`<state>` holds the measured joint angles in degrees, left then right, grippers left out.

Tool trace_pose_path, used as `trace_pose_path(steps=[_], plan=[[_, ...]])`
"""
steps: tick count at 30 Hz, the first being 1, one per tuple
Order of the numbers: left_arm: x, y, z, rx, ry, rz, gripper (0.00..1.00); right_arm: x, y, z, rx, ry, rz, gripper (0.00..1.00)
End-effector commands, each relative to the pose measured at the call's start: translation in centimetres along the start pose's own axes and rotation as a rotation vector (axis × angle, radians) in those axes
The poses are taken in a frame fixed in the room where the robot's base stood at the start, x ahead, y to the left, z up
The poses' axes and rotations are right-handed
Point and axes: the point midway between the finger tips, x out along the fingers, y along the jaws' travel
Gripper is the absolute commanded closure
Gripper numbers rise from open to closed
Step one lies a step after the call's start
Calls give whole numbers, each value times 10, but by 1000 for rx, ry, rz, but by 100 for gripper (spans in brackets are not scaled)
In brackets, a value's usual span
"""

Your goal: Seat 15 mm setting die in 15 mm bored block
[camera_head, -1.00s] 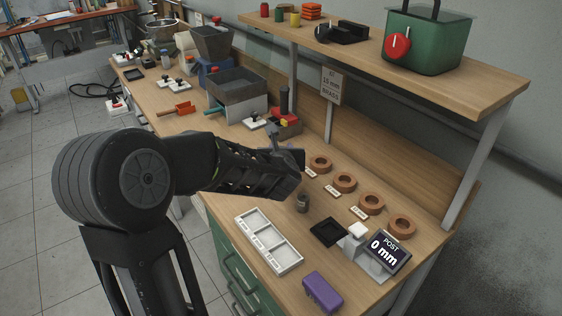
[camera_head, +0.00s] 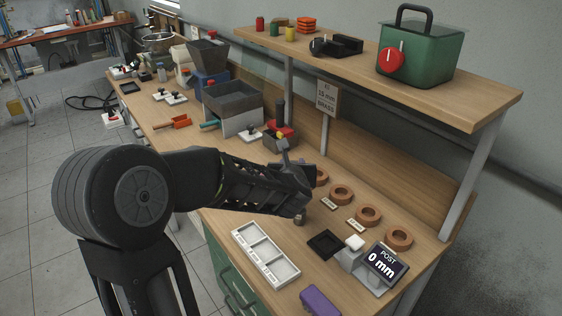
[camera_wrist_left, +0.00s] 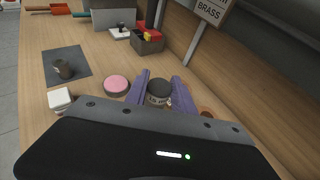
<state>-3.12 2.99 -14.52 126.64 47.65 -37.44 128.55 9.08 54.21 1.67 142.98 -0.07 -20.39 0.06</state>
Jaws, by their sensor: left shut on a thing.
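A small dark grey cylinder, which looks like a setting die (camera_head: 299,219), stands on the bench under my left gripper (camera_head: 298,205). In the left wrist view my purple fingers (camera_wrist_left: 158,98) close around the sides of this cylinder (camera_wrist_left: 158,88). A mark on its side is too small to read. Several round copper-brown bored blocks (camera_head: 368,215) stand in a row with small labels on the bench, to the right of the gripper. I cannot read which is the 15 mm one. My arm partly hides the block nearest the gripper. My right gripper is not seen.
A pink disc (camera_wrist_left: 116,84) and another dark cylinder (camera_wrist_left: 64,69) on a grey mat are left of the fingers.

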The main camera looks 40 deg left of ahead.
Motion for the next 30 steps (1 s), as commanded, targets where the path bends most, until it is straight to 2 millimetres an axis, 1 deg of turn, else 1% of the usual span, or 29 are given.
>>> trace_pose_path(steps=[1,2,3,5,6,8,9,11,12,15,18,21,24,30], plan=[[-6,-22,-5,14,1,-34,100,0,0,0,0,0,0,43],[-10,-35,-8,23,2,-55,100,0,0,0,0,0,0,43],[-17,-54,-13,34,3,-84,100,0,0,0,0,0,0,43],[-30,-85,-22,54,3,-133,100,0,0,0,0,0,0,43],[-40,-107,-28,69,4,-171,100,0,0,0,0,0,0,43],[-59,-139,-39,93,4,-227,100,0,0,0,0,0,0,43],[-72,-160,-47,109,5,-266,100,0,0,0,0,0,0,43],[-94,-189,-60,133,5,-324,100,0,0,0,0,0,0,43],[-108,-206,-68,148,4,-360,100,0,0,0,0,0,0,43],[-142,-242,-86,184,2,-441,100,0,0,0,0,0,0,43],[-169,-264,-101,210,1,-500,100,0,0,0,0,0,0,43],[-185,-276,-109,224,-2,-534,100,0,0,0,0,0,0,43],[-192,-280,-112,230,-2,-548,100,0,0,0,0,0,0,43],[-192,-281,-112,230,-2,-548,100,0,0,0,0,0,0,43]])
